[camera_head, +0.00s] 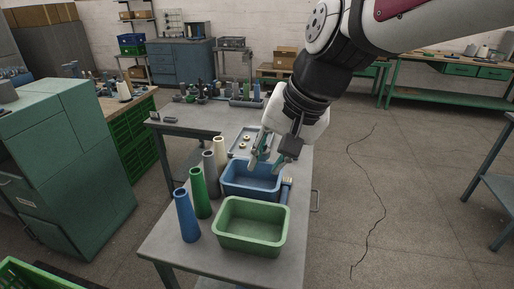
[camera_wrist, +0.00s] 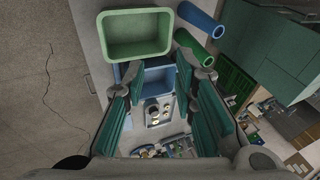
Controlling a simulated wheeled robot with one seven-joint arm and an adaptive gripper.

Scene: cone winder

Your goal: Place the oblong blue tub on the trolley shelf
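The oblong blue tub (camera_head: 237,189) stands upright on the grey bench (camera_head: 190,262), just behind a green tub. It looks empty. In the wrist view the blue tub (camera_wrist: 159,76) shows between my fingers, partly covered by them. My gripper (camera_head: 264,168) is open, with its fingers pointing down at the far part of the blue tub; in the wrist view my gripper (camera_wrist: 157,72) has a wide gap between its fingers. I cannot tell whether either finger touches the tub. I cannot tell for sure which surface is the trolley shelf.
The green tub (camera_head: 251,207) stands in front of the blue one. Blue (camera_head: 186,215), green (camera_head: 200,192), grey and cream cones stand in a row at the left. A tray (camera_head: 238,143) with small parts lies behind. Open floor (camera_head: 370,215) is at the right.

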